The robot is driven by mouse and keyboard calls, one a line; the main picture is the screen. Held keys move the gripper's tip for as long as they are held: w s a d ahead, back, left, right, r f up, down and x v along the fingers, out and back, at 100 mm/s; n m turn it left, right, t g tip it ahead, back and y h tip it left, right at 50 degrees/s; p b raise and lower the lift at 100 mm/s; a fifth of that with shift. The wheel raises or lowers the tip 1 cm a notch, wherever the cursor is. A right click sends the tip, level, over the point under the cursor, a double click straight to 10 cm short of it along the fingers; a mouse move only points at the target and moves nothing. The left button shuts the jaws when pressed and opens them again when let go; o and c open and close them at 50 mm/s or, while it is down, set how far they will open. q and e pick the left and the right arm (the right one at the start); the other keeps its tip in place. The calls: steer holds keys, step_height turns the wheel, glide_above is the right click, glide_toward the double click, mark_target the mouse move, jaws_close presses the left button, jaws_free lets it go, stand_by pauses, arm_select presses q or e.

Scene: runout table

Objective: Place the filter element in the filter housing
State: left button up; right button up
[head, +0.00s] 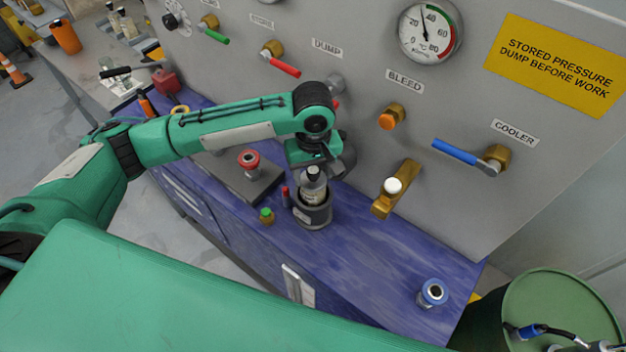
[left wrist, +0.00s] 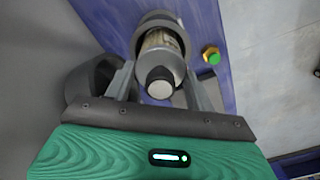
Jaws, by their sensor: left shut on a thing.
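The filter element (head: 312,189) is a pale cylinder with a black end cap, upright in the head view. My left gripper (head: 314,176) is shut on its upper part. The filter housing (head: 314,213) is a dark grey cup on the blue bench, directly below. The element's lower end is hidden behind the housing's rim and looks to be within its mouth; how deep, I cannot tell. In the left wrist view, the element (left wrist: 161,44) lies between the fingers of the left gripper (left wrist: 161,82), with the housing (left wrist: 158,17) around its far end. My right gripper is out of view.
A green-topped item (head: 267,216) and a small red item (head: 285,196) stand left of the housing. A red-rimmed part (head: 249,160) sits on a dark plate. A blue-rimmed part (head: 432,293) stands on the bench's right end.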

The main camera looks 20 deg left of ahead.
arm_select(q)
step_height(320, 180, down, 4)
steer(key=shift+r+p, duration=0.25)
steer(key=shift+p, duration=0.15)
steer(key=shift+f, duration=0.45)
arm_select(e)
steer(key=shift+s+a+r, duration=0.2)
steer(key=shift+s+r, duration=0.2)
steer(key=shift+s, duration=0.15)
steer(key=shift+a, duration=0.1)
arm_select(q)
steer(key=o, duration=1.4)
steer(key=shift+f, duration=0.1)
step_height(320, 180, up, 12)
steer(key=b, duration=0.2)
steer(key=shift+f+b, duration=0.25)
steer(key=shift+b, duration=0.15)
steer(key=shift+r, duration=0.4)
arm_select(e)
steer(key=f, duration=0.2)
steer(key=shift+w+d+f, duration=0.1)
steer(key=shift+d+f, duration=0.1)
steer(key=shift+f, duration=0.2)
